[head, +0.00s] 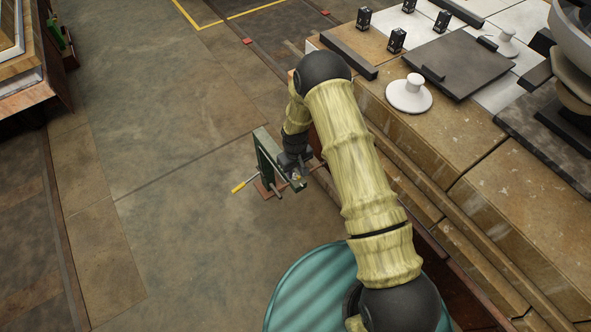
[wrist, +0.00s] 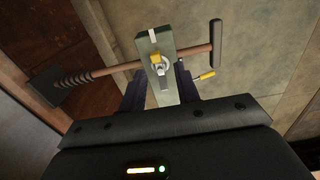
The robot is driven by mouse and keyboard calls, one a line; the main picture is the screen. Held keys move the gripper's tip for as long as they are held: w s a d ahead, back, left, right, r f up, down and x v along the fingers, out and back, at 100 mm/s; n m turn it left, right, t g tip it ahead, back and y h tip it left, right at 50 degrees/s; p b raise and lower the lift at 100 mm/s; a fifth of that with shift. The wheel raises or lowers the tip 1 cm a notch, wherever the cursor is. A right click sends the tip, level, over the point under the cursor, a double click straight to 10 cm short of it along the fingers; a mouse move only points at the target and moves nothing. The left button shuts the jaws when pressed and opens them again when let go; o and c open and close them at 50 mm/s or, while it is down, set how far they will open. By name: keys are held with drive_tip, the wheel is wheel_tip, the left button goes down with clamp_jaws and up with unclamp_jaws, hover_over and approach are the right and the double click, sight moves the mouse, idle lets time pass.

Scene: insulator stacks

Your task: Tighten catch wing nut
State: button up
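The catch wing nut appears to be the small yellow and silver piece (wrist: 156,60) on the face of a grey-green upright bar (wrist: 148,40) in the wrist view. My gripper (wrist: 161,69) has its two dark fingers apart, one on each side of the bar, with the tips close to the nut's level. I see no finger clearly touching the nut. In the head view my gripper (head: 297,182) is at the green stand (head: 266,158), and my wrist hides part of it. A small yellow-tipped lever (wrist: 206,76) sticks out right of the bar.
In the head view a yellow-ended rod (head: 239,187) juts left from the stand. A stone-topped bench (head: 450,140) with a white insulator piece (head: 409,95) borders the right.

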sight(295, 172)
wheel_tip(295, 172, up, 17)
drive_tip(key=p, duration=0.2)
drive_tip(key=shift+p, duration=0.4)
drive_tip(key=s+d+r+m+t, duration=0.3)
drive_tip(key=s+d+r+m, duration=0.3)
drive_tip(key=s+d+r, duration=1.1)
drive_tip(key=w+p+v, duration=0.2)
drive_tip(key=p+v, duration=0.9)
drive_tip(key=v, duration=0.1)
drive_tip(key=w+a+r+p+v, duration=0.1)
drive_tip(key=w+p+v, duration=0.1)
drive_tip(key=p+v, duration=0.9)
drive_tip(key=shift+a+r+m, duration=0.25)
drive_tip(key=shift+r+m, duration=0.05)
drive_tip(key=shift+r, duration=0.25)
drive_tip(key=shift+w, duration=0.1)
drive_tip(key=shift+c, duration=0.4)
